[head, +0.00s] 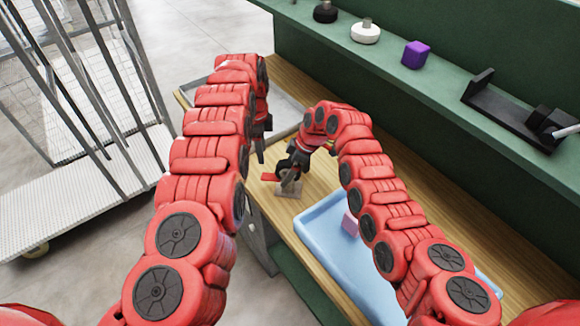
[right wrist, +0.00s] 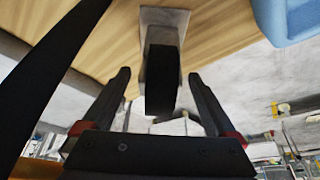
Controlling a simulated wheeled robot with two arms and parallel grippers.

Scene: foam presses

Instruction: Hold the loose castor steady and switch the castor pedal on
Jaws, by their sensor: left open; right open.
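The loose castor (head: 290,187) stands on the wooden bench with its grey metal plate down, near the bench's front edge. A small red piece, apparently the pedal (head: 269,177), sticks out on its left. In the right wrist view the castor's dark wheel (right wrist: 161,80) lies between the fingers of my right gripper (right wrist: 160,76). That gripper is open, with a visible gap on each side of the wheel. In the head view my right gripper (head: 291,163) partly hides the castor. My left gripper (head: 260,150) is open and empty behind and left of it, partly hidden by its own arm.
A blue tray (head: 318,225) with a pinkish-purple block (head: 350,224) lies right of the castor. A grey tray (head: 285,117) lies behind. A wire trolley (head: 95,175) stands left.

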